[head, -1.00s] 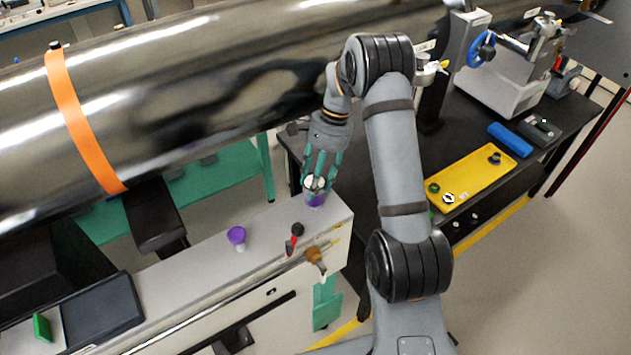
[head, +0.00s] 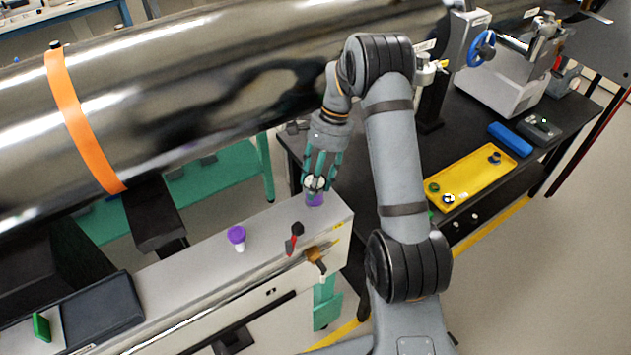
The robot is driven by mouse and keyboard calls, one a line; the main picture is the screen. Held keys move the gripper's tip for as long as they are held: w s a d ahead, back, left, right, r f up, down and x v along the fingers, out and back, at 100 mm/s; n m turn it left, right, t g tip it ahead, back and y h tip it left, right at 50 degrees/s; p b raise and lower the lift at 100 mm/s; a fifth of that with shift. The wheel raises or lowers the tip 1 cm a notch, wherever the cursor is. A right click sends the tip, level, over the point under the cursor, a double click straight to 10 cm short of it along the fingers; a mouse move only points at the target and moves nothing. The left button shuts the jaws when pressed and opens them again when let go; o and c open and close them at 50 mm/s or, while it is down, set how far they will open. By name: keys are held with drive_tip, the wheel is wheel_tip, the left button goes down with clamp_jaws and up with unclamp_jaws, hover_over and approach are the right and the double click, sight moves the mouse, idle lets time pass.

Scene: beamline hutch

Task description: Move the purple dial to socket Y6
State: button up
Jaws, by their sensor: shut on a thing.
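My gripper (head: 316,185), with teal fingers, points down over the right end of the pale bench top (head: 190,262). It is shut on a purple piece (head: 315,200), which shows just below the fingertips, at or close to the bench top. A white part shows between the fingers. A second purple piece (head: 237,234) with a pale stem stands on the bench to the left, apart from my gripper. Which of the two is the purple dial I cannot tell for sure. No label reading Y6 can be made out.
A yellow tray (head: 462,190) with several small round pieces lies on the black table at right, beyond my arm. A red-and-black handle (head: 294,239) and a brown knob (head: 315,257) are at the bench's front. A large shiny pipe (head: 200,90) runs behind my gripper.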

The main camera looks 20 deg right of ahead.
drive_tip(key=o, duration=1.4)
drive_tip(key=shift+c, duration=0.2)
drive_tip(key=shift+r, duration=0.1)
drive_tip(key=v, duration=1.1)
drive_tip(key=shift+r, duration=0.4)
drive_tip(key=shift+d+f, duration=0.1)
drive_tip(key=shift+f, duration=0.05)
drive_tip(key=x, duration=1.1)
drive_tip(key=shift+f, duration=0.35)
drive_tip(key=shift+r, duration=0.1)
